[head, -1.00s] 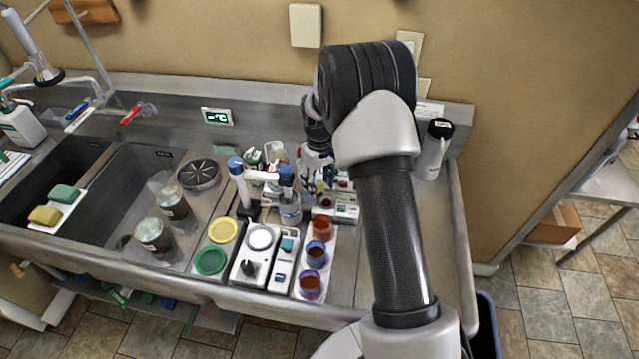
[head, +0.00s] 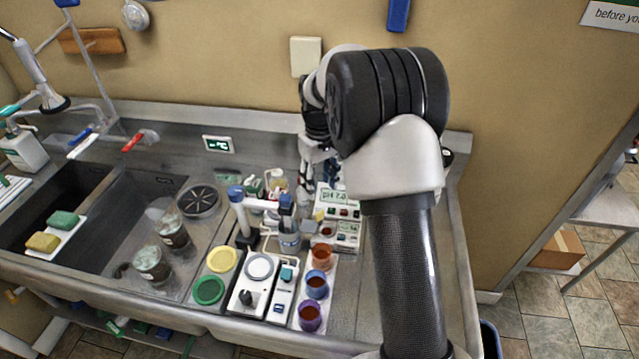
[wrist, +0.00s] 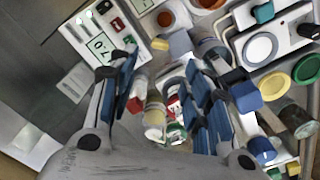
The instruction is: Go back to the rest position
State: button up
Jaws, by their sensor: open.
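My gripper shows in the wrist view (wrist: 160,100) with its two blue-padded fingers spread apart and nothing clearly between them. Small bottles with red, white and green parts stand below and beyond the gap. In the head view my gripper (head: 307,180) is partly hidden behind my arm, above the back of the counter near the pH meter (head: 338,205). The pH meter also shows at upper left in the wrist view (wrist: 100,45).
A row of cups with reddish liquid (head: 317,285) stands in front of the pH meter. The sink (head: 125,215) lies further left.

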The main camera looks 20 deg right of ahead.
jog(key=s+a+r+m+t+b, duration=0.1)
jog(key=s+a+r, duration=0.3)
jog(key=s+r, duration=0.3)
jog(key=s+a+r+t+b, duration=0.1)
jog(key=s+a+r, duration=0.2)
jog(key=s+r, duration=0.35)
jog(key=s+a+f+t, duration=0.1)
jog(key=s+a, duration=0.1)
jog(key=s, duration=0.7)
jog(key=s+a+f+m+t+b, duration=0.1)
jog(key=s+a, duration=0.1)
jog(key=s, duration=0.7)
jog(key=shift+s+t, duration=0.2)
jog(key=shift+t, duration=0.1)
jog(key=shift+a, duration=0.1)
